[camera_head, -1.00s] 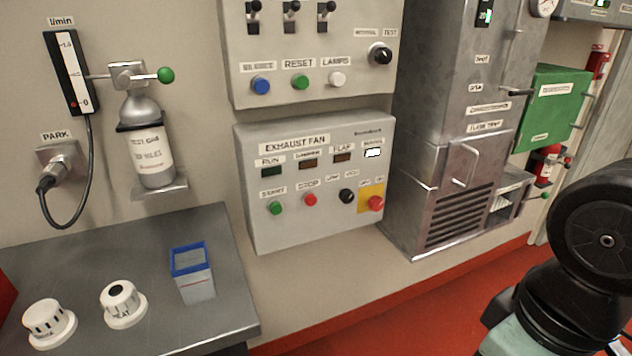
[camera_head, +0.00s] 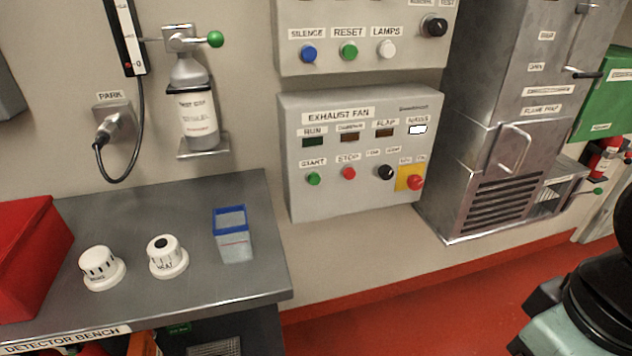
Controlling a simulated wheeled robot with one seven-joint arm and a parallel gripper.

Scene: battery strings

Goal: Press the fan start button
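The exhaust fan panel (camera_head: 360,155) is a grey box on the wall, right of centre. Its green START button (camera_head: 313,179) is at the lower left of the panel. A red STOP button (camera_head: 348,173) sits just right of it, then a black knob (camera_head: 385,172) and a red button on a yellow plate (camera_head: 415,182). The RUN window (camera_head: 313,142) above START looks dark, while a window at the upper right (camera_head: 417,129) is lit white. Part of my arm shows at the right edge, well apart from the panel. My gripper is not visible.
A grey detector bench (camera_head: 200,270) stands at the lower left with two white detectors (camera_head: 168,257), a blue-rimmed container (camera_head: 234,240) and a red box (camera_head: 30,255). A steel cabinet (camera_head: 510,150) stands right of the panel. Red floor (camera_head: 450,300) is open in front.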

